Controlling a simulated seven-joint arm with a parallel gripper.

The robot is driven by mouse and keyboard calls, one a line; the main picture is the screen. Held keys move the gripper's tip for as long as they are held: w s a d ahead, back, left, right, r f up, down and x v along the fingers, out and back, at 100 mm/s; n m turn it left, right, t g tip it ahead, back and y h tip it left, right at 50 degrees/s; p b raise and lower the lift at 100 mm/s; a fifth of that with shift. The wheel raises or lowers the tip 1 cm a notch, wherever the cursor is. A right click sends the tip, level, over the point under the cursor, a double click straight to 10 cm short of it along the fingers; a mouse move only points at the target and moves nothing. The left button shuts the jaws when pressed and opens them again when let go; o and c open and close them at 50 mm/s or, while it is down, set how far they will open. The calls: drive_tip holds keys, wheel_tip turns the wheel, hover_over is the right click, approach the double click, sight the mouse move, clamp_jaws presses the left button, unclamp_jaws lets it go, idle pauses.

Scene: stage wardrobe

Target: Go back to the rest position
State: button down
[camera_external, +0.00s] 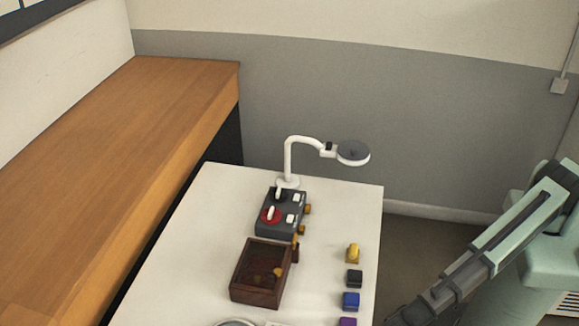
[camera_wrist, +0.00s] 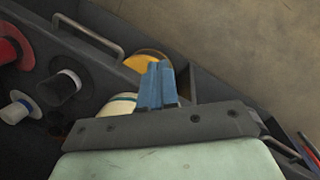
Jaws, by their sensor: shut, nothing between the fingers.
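My gripper (camera_wrist: 156,84) shows in the wrist view with its two blue fingers together and nothing between them. The fingers are in front of a yellow-orange round piece (camera_wrist: 143,61) and a cream piece with a dark stripe (camera_wrist: 122,103), which they partly hide. I cannot tell whether they touch either one. In the external view my arm reaches down and left from the right side. Its end is cut off at the bottom edge, so the gripper does not show there.
External view: a white table (camera_external: 215,200) bears a lamp (camera_external: 289,160), a switch box (camera_external: 292,232), an open wooden box (camera_external: 257,298) and several coloured blocks (camera_external: 351,301).

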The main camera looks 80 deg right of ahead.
drive_tip(key=s+d+f+m+g, duration=0.1)
drive_tip(key=s+d+f, duration=0.15)
drive_tip(key=d, duration=0.45)
drive_tip(key=s+d+f+m+g, duration=0.1)
drive_tip(key=s+d+f, duration=0.15)
drive_tip(key=d, duration=0.45)
drive_tip(key=s+d+f+m+g, duration=0.1)
drive_tip(key=s+d+f, duration=0.15)
drive_tip(key=d, duration=0.45)
drive_tip(key=s+d+f+m+g+y, duration=0.1)
drive_tip(key=s+d+f+m, duration=0.1)
drive_tip(key=s+d, duration=0.4)
drive_tip(key=s+d+f+m+g+y, duration=0.1)
drive_tip(key=s+d+f+m+g, duration=0.1)
drive_tip(key=s+d, duration=0.5)
drive_tip(key=s, duration=0.4)
drive_tip(key=shift+d+m+g+y, duration=0.25)
drive_tip(key=shift+m+g+y, duration=0.05)
drive_tip(key=shift+m, duration=0.1)
